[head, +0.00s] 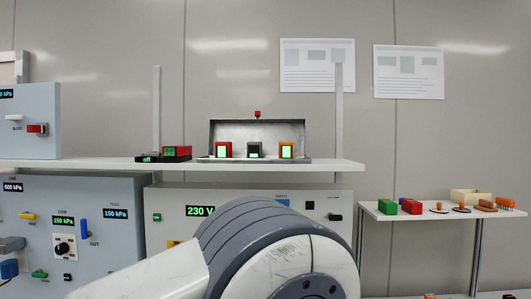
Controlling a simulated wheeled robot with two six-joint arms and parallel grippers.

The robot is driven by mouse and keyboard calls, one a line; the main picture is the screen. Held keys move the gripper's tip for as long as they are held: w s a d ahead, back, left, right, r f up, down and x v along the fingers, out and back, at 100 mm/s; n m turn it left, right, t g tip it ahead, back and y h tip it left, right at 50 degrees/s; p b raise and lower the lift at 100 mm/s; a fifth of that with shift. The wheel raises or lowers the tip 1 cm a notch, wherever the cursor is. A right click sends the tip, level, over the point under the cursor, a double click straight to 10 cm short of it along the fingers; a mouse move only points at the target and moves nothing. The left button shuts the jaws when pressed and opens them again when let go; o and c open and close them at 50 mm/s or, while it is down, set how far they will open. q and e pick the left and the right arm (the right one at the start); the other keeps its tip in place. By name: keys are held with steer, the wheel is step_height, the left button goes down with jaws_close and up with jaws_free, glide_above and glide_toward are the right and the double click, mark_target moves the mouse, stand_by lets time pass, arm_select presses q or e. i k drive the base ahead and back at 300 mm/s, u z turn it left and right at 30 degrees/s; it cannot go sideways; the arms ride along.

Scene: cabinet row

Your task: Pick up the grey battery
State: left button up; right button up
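A dark grey battery (255,149) with a small lit green display stands in the middle of a metal charging rack (258,130) on the upper shelf. A red battery (224,149) stands to its left and an orange battery (287,149) to its right, each with a larger lit green display. Neither of my grippers is in view. A large link of my own arm fills the lower middle of the view, below the shelf.
The white shelf (335,165) has free room at its right end. A black device reading "off" (148,159) with a red block (183,151) sits to the left. A side table (440,214) at right holds coloured blocks. Control cabinets (90,190) stand at left.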

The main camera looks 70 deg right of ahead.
mark_target(252, 147)
steer(key=z, duration=0.6)
steer(key=i, duration=0.6)
steer(key=z, duration=0.75)
